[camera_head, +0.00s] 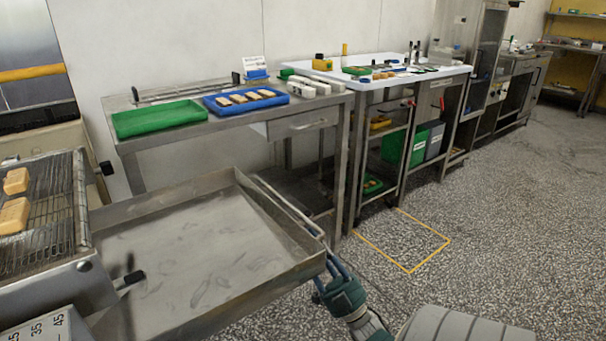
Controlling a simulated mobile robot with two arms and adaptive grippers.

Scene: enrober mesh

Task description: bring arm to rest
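My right gripper (328,272) is low in the middle of the view, just off the right front corner of the steel tray. Its teal body and wrist come up from the bottom edge. A long thin rod (285,203) runs along the tray's right side down to the fingers; I cannot tell whether they hold it. The fingers are small and partly overlap the tray corner, so their opening is unclear. My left gripper is not in view.
The wide steel tray (262,284) fills the lower left, beside a wire mesh belt (52,205) with two tan pieces (13,216). Behind stand a steel table with a green tray (158,119) and a blue tray (222,109). Speckled floor (500,230) at right is open.

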